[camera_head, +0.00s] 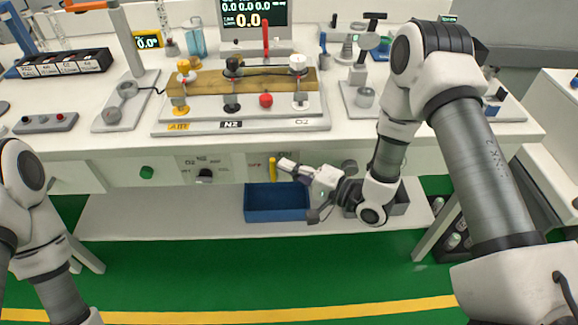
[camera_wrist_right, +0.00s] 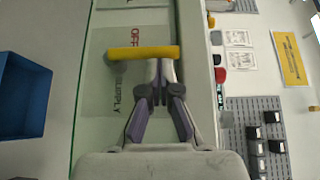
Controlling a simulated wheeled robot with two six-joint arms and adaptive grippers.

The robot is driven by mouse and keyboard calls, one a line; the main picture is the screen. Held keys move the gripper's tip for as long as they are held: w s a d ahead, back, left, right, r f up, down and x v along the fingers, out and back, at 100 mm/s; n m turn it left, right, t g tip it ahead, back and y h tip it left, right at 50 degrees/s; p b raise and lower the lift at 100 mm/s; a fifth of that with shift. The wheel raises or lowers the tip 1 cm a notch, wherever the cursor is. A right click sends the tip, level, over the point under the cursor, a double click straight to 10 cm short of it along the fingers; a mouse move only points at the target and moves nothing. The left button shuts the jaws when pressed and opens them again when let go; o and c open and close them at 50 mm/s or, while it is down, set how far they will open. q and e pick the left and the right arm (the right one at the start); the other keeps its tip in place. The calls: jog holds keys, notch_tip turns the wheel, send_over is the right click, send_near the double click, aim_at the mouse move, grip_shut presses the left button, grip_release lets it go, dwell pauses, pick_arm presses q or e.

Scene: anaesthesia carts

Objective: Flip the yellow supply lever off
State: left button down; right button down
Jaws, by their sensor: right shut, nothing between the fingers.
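The yellow supply lever (camera_head: 273,169) is a short bar on the front panel under the bench top, upright in the head view. In the right wrist view the lever (camera_wrist_right: 140,53) lies across the picture, beside red "OFF" lettering and above the word "SUPPLY". My right gripper (camera_head: 284,164) is just to the right of the lever. In the wrist view its fingertips (camera_wrist_right: 162,66) are together, empty, at one end of the lever; I cannot tell whether they touch it. My left arm shows at the left edge, but its gripper is out of view.
A grey knob (camera_head: 349,167) is to the right. A blue bin (camera_head: 277,214) stands on the shelf below. Yellow, black and white valves line the bench top above.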

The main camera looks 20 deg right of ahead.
pick_arm(q)
jog(key=shift+r+p, duration=0.35)
jog(key=shift+r, duration=0.05)
pick_arm(e)
jog(key=shift+a+r, duration=0.15)
